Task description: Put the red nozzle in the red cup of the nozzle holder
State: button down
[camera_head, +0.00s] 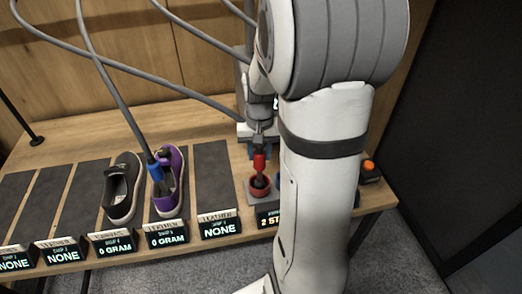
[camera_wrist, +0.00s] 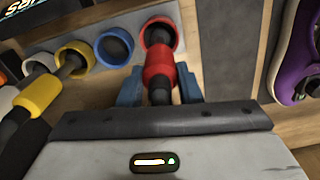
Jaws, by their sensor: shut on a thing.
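My gripper (camera_head: 260,143) is shut on the red nozzle (camera_head: 260,162), which also shows in the wrist view (camera_wrist: 158,62) between my gripper's blue fingers (camera_wrist: 158,88). The nozzle has a red collar and a black tip. The red cup (camera_head: 258,193) of the nozzle holder lies just below the nozzle in the head view; its rim also shows in the wrist view (camera_wrist: 178,35). The black tip overlaps the cup's opening in both views. I cannot tell how deep it sits or whether it touches the cup.
In the wrist view, an empty blue cup (camera_wrist: 128,42) is beside the red one, and a yellow nozzle (camera_wrist: 38,95) leans at the yellow cup (camera_wrist: 88,55). A blue nozzle (camera_head: 156,170) stands at the purple sneaker (camera_head: 173,165). A dark sneaker (camera_head: 122,185) is further left. My arm hides the holder's right side.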

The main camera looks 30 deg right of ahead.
jog(key=c, duration=1)
grip_release()
jog(key=shift+c, duration=0.2)
notch_tip(320, 180, up, 12)
jog(key=shift+f, duration=0.2)
jog(key=shift+s+a+r, duration=0.1)
jog(key=shift+r, duration=0.1)
jog(key=s+a+f+n+t, duration=0.2)
jog(key=s+a+n, duration=0.3)
jog(key=s+a, duration=0.6)
jog(key=shift+s+a+f+t, duration=0.2)
jog(key=shift+s+a+t, duration=0.15)
jog(key=shift+s+t, duration=0.35)
jog(key=shift+s, duration=0.1)
